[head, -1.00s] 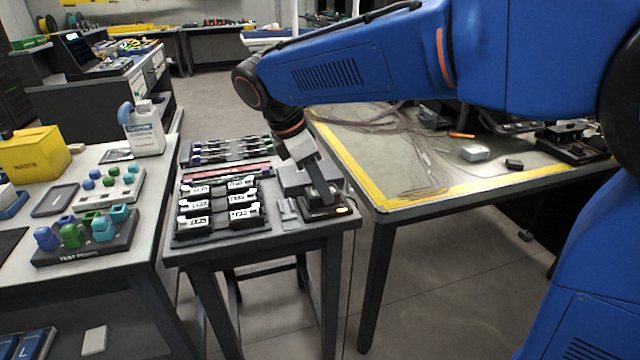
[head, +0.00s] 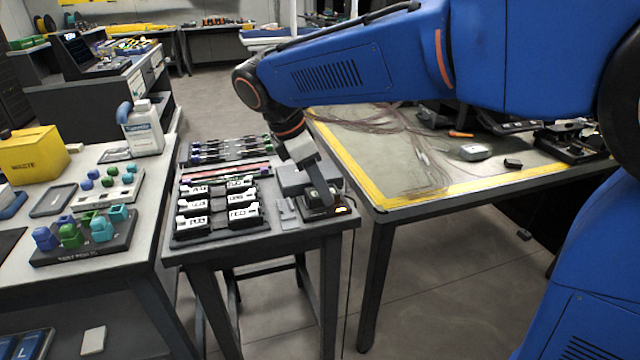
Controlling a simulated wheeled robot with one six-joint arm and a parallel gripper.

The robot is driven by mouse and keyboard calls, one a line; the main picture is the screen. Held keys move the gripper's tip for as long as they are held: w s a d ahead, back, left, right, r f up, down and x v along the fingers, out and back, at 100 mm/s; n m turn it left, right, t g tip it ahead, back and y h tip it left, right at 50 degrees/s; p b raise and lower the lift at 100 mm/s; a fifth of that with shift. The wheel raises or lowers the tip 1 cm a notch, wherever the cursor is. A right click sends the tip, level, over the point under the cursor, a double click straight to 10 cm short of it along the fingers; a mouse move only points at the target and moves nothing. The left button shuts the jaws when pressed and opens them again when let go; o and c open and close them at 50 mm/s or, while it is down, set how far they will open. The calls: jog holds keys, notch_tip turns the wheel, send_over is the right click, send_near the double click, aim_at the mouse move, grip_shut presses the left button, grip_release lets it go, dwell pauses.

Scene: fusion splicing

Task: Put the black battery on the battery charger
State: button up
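The battery charger (head: 325,212) is a small dark unit at the right front corner of the small dark stand, with a lit orange light. My gripper (head: 319,194) points down right over the charger, its fingertips at or just above the charger's top. The fingers and the charger overlap, so I cannot tell whether they are open or shut, or whether a battery is between them. A small black block (head: 513,163) lies on the yellow-edged table; it is too small to identify as the black battery.
The stand also holds a rack of black-and-white labelled units (head: 190,223), a tray of pen-like tools (head: 222,150) and a grey box (head: 293,181) close beside my gripper. A yellow-edged table (head: 470,185) stands to the right. A left bench holds a yellow waste bin (head: 35,155).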

jog(key=shift+o, duration=1.3)
jog(key=v, duration=1.7)
jog(key=shift+a, duration=0.15)
jog(key=shift+r, duration=0.1)
jog(key=s+d+f+m+y, duration=0.1)
jog(key=s+d+f+m, duration=0.3)
jog(key=d, duration=0.7)
jog(key=s+d+f+m+y, duration=0.15)
jog(key=d+f+m, duration=0.3)
jog(key=d, duration=0.65)
jog(key=s+d+f+m+t+y, duration=0.1)
jog(key=s+d+f+m+t, duration=0.2)
jog(key=s+d+f+m, duration=0.9)
notch_tip(320, 180, down, 4)
jog(key=shift+s+r+m+t+y, duration=0.1)
jog(key=shift+s+m+t+y, duration=0.25)
jog(key=shift+s, duration=0.3)
